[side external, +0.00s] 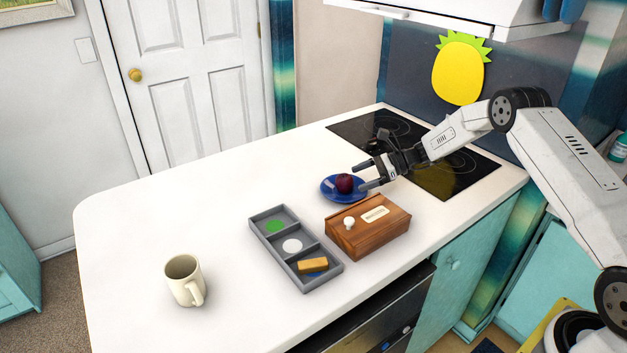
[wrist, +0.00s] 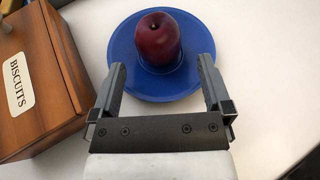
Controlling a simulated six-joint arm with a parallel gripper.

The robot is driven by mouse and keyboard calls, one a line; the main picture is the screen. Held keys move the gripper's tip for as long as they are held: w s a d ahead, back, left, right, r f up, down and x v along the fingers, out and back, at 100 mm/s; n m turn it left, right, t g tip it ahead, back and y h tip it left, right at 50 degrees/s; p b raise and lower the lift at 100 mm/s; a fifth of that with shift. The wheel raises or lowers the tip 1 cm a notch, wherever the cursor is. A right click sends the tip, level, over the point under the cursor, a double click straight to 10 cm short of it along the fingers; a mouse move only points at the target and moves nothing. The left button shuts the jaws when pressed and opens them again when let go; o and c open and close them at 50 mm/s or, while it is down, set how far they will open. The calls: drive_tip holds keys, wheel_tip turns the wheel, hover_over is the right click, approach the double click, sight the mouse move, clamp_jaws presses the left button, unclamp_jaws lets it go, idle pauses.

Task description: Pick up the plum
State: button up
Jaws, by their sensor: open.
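A dark red plum (side external: 344,183) sits on a blue plate (side external: 329,188) on the white counter, behind the wooden box. In the wrist view the plum (wrist: 158,38) stands near the middle of the blue plate (wrist: 126,72). My gripper (side external: 361,177) is open and empty, just to the right of the plum in the side view. In the wrist view my gripper's fingers (wrist: 162,75) point toward the plum, one on each side of its near part, with the plum mostly beyond the tips. I cannot tell whether a finger touches the plate.
A wooden box labelled BISCUITS (wrist: 40,75) stands close to the plate; it also shows in the side view (side external: 375,235). A grey three-compartment tray (side external: 272,245) with a yellow-brown block (side external: 312,265) lies left of it. A cream mug (side external: 182,282) stands farther left. A black cooktop (side external: 440,180) is behind my gripper.

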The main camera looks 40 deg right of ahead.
sight(350, 177)
drive_tip(key=shift+x, duration=1.95)
drive_tip(key=c, duration=1.2)
drive_tip(key=shift+r, duration=0.2)
drive_tip(key=shift+r, duration=1.55)
drive_tip(key=shift+s+a+r, duration=0.2)
drive_tip(key=shift+s+r, duration=1.4)
drive_tip(key=shift+s, duration=0.75)
drive_tip(key=shift+s+a+r, duration=0.2)
drive_tip(key=shift+s+r, duration=1.4)
drive_tip(key=shift+s, duration=0.75)
drive_tip(key=shift+s+a+r, duration=0.25)
drive_tip(key=shift+s+r, duration=1.35)
drive_tip(key=shift+s, duration=0.75)
